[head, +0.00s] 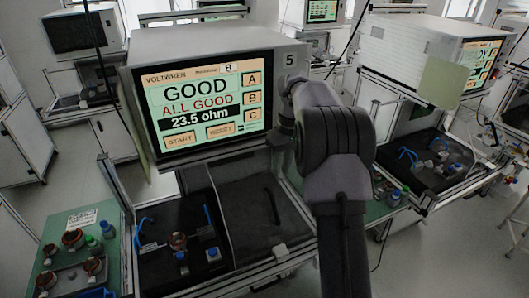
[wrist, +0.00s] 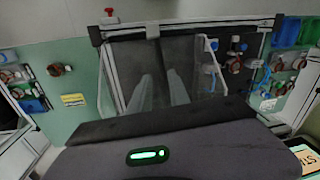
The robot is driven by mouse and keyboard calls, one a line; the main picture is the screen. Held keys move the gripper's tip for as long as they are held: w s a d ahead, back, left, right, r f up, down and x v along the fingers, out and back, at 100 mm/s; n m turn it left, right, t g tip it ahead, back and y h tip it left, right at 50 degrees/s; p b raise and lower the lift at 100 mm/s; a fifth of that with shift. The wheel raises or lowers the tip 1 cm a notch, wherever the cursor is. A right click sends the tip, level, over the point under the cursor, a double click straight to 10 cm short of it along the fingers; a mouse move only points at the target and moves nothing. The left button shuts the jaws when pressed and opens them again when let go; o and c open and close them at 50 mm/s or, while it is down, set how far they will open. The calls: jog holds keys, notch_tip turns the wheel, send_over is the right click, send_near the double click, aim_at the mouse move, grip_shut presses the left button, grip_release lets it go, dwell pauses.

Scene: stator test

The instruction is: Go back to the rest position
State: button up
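My gripper shows in the wrist view (wrist: 159,76) as two pale grey fingers beyond its dark body. The fingers are apart with nothing visible between them, over the dark flat panel of the test fixture. In the head view my arm stands bent in front of the tester, and the fingers are hidden. The tester screen (head: 205,100) reads GOOD, ALL GOOD, 23.5 ohm. A copper-brown stator (head: 178,241) sits in the dark fixture bay below the screen, beside blue parts; it also shows in the wrist view (wrist: 234,65).
A green side table (head: 55,248) at left holds several brown stators and bottles. The dark panel (head: 262,215) beside the bay is clear, with a handle on it. Another tester (head: 425,50) stands at right with its own fixture. Grey floor lies between the stations.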

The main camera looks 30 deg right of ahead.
jog(key=s+a+f+m+t+b, duration=0.1)
jog(key=s+a+m+t+b, duration=0.25)
jog(key=s+a+b, duration=1.5)
jog(key=s+a+f+m+t+b, duration=0.2)
jog(key=s+a+f, duration=0.3)
jog(key=s+f, duration=0.4)
jog(key=s, duration=0.2)
jog(key=shift+s+f+y+b, duration=0.3)
jog(key=shift+s+b, duration=0.05)
jog(key=shift+s, duration=0.05)
jog(key=shift+a+t, duration=0.1)
jog(key=shift+t, duration=0.15)
dwell(0.6)
